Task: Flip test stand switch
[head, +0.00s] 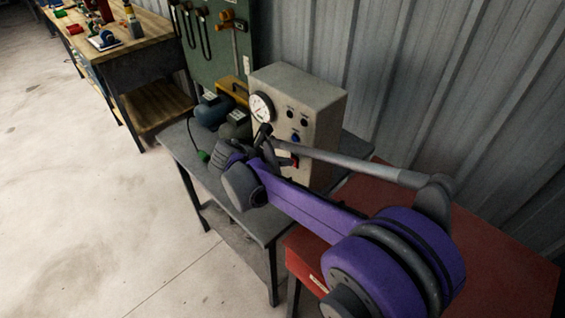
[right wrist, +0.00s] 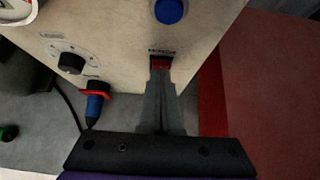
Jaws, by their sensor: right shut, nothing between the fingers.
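The test stand (head: 322,110) is a beige box on a grey table, with a round gauge, knobs and a blue button on its front. In the right wrist view its panel (right wrist: 115,55) fills the upper part. A red switch (right wrist: 160,63) sits under the blue button (right wrist: 169,11). My right gripper (right wrist: 160,76) is shut and empty, its tips right at the switch and covering its lower part; contact cannot be told. In the head view my right gripper (head: 290,160) is at the panel's lower front, with the red switch just beside it. My left gripper is not in view.
A black knob (right wrist: 71,63) and a blue plug with a red collar (right wrist: 96,104) are left of the switch. Motors (head: 212,110) stand left of the stand on the grey table (head: 190,150). A red cabinet (head: 505,255) is at right. The floor at left is clear.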

